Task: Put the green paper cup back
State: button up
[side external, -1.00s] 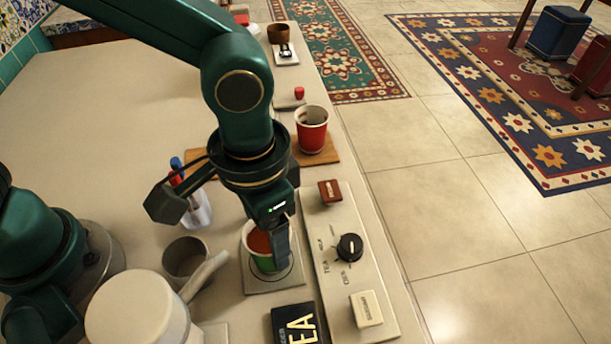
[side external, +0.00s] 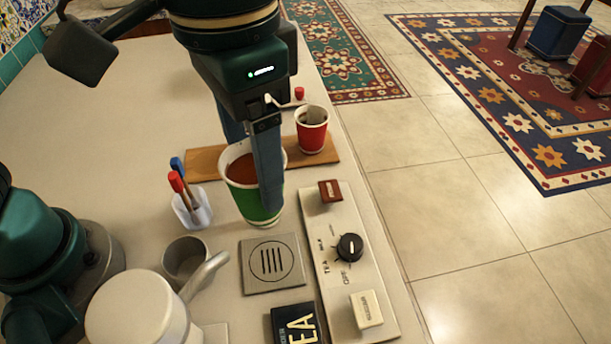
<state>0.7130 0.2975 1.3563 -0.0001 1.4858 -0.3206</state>
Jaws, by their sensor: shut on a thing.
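The green paper cup (side external: 240,196) has a white rim and holds a reddish-brown liquid. It is upright, and my gripper (side external: 252,165) is shut on it, with one finger in front on its right side and the other partly hidden behind. The cup appears raised, between the square slotted drip plate (side external: 271,264) and the wooden board (side external: 204,160). The drip plate is bare. A red paper cup (side external: 311,130) stands on the right end of the board with dark contents.
A control panel (side external: 338,243) with a dial runs along the counter's right edge. A clear holder (side external: 192,213) with red and blue markers, a grey cup (side external: 184,262), a white pot (side external: 135,310) and a TEA sign (side external: 298,325) stand nearby. The counter's left is clear.

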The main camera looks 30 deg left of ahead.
jog(key=w+a+r+n, duration=0.2)
jog(key=w+a+n, duration=0.1)
jog(key=a, duration=0.5)
jog(key=w+a+r+n, duration=0.2)
jog(key=w+a+n, duration=0.2)
jog(key=a, duration=0.4)
jog(key=s+a+n, duration=0.2)
jog(key=a+n, duration=0.1)
jog(key=a, duration=0.5)
jog(key=s+a+n, duration=0.3)
jog(key=a+n, duration=0.1)
jog(key=a, duration=0.4)
jog(key=shift+m, duration=0.3)
jog(key=shift+w+d+f, duration=1.05)
jog(key=shift+d+f, duration=0.75)
jog(key=shift+f, duration=0.95)
jog(key=shift+w+d+f, duration=1.1)
jog(key=shift+d+f, duration=0.7)
jog(key=shift+f, duration=0.95)
jog(key=shift+w+d+f, duration=1.05)
jog(key=shift+d+f, duration=0.75)
jog(key=shift+f, duration=0.95)
jog(key=o, duration=0.8)
jog(key=shift+f, duration=0.15)
